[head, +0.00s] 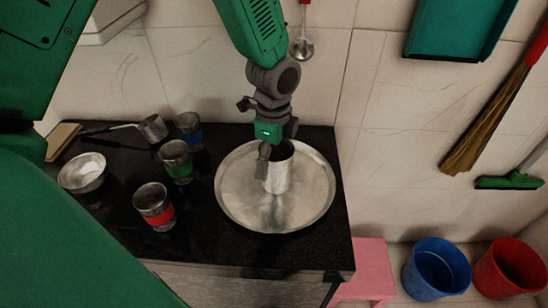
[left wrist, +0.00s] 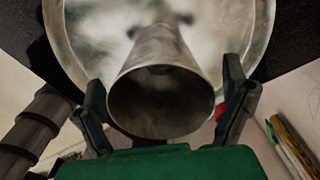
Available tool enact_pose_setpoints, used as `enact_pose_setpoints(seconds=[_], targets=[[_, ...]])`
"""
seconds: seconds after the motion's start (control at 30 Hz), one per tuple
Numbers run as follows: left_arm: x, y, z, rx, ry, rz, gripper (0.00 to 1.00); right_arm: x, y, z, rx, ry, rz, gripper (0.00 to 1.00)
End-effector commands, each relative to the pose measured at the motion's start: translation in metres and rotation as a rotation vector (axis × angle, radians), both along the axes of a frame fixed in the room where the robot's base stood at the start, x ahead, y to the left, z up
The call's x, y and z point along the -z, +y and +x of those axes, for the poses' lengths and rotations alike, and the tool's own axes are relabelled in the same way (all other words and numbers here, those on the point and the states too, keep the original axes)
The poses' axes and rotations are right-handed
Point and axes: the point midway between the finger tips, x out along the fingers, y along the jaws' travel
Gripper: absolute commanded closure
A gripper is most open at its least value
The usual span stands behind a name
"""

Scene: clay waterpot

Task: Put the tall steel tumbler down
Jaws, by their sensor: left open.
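The tall steel tumbler (head: 279,178) stands upright on a wide round steel tray (head: 318,195) at the right end of the black counter. In the left wrist view the tumbler (left wrist: 158,52) shows its dark open mouth, with the tray (left wrist: 85,35) behind it. My left gripper (head: 270,155) is at the tumbler's upper part. It is open, with one finger on each side of the tumbler. Whether either finger touches the wall is unclear. The gripper hides part of the rim in the head view. My right gripper is not in view.
Left of the tray stand red-banded (head: 155,207), green-banded (head: 176,161) and blue-banded (head: 189,130) cups. A steel bowl (head: 82,172) and a long-handled dipper (head: 152,128) are further left. Below right are a pink stool (head: 368,262), a blue bucket (head: 436,270) and a red bucket (head: 510,268).

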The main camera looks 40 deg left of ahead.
Motion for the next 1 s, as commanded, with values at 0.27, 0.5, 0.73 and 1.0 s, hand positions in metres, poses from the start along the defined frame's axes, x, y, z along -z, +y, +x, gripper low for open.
enact_pose_setpoints(seconds=[0.27, 0.5, 0.73, 1.0], targets=[[-0.060, 0.000, 0.001, -0.002, -0.005, -0.002, 0.07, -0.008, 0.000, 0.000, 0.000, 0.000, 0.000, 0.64], [-0.100, 0.001, 0.001, -0.001, -0.002, -0.002, 0.07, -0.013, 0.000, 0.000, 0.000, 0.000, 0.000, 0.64], [-0.112, 0.001, 0.000, -0.001, 0.001, -0.001, 0.07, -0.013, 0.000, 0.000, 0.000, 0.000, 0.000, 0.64], [-0.112, 0.001, 0.000, -0.001, 0.001, -0.001, 0.07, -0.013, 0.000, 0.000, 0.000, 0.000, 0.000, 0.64]])
